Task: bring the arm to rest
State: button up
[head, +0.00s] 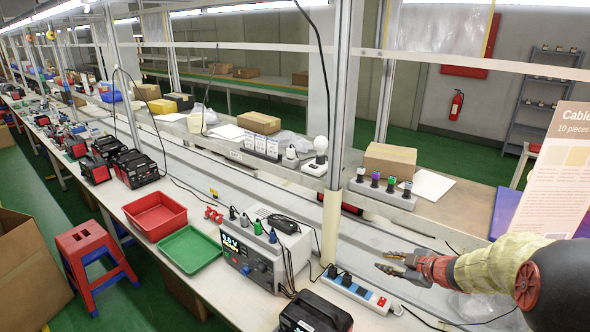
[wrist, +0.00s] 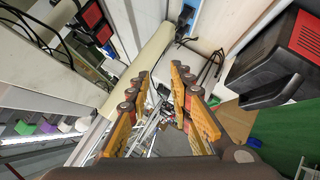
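My gripper (head: 384,261) is at the right of the head view, at the end of my arm. It hangs over the bench's rear part, above and to the right of a white power strip (head: 338,284). In the wrist view my gripper (wrist: 160,82) shows two yellow-and-grey fingers set apart. Nothing is between them, so it is open and empty. The exact gap to the bench below is hard to tell.
A metal post (head: 334,160) stands left of my gripper. A power supply (head: 250,262), red tray (head: 155,215), green tray (head: 190,249) and black-and-red case (head: 313,314) are on the bench. A sign (head: 552,170) stands behind my arm.

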jog(key=s+d+r+m+t+h, duration=0.25)
jog(key=r+m+h, duration=0.3)
jog(key=r, duration=0.85)
jog(key=s+r+m+g+h, duration=0.1)
jog(key=s+r+m+h, duration=0.1)
jog(key=s, duration=0.4)
jog(key=s+r+m+g+h, duration=0.1)
jog(key=s+r+m, duration=0.2)
jog(key=s, duration=0.4)
jog(key=s+a+f+m+g+y, duration=0.1)
jog(key=s+a+f+g, duration=0.1)
jog(key=s+a, duration=0.4)
jog(key=s+a+f+m+g+y, duration=0.2)
jog(key=s+a, duration=0.4)
jog(key=s, duration=1.1)
jog(key=shift+a+f+g, duration=0.2)
jog(key=shift+f+g, duration=0.15)
jog(key=shift+f, duration=0.35)
jog(key=shift+y, duration=0.25)
